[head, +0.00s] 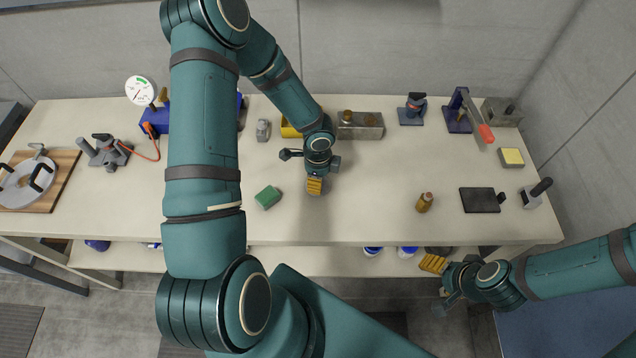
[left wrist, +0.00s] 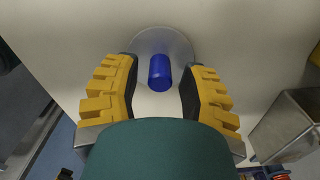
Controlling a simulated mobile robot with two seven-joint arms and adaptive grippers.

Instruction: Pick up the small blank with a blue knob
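The small blank (left wrist: 172,42) is a pale round disc with a blue knob (left wrist: 160,72) standing on it. In the left wrist view the knob shows between the two yellow fingers of my left gripper (left wrist: 160,85), with a gap on each side. The gripper is open. In the head view my left gripper (head: 314,186) points down over the middle of the bench, and the blank is hidden under it. My right gripper (head: 436,272) hangs in front of the bench's front edge at right; its finger gap is not clear.
A green sponge (head: 268,197) lies left of my left gripper. A metal block (head: 360,130) and a yellow bin (head: 290,130) stand behind it. A brown bottle (head: 424,202) and a dark plate (head: 479,200) are to the right. Bare bench lies between gripper and bottle.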

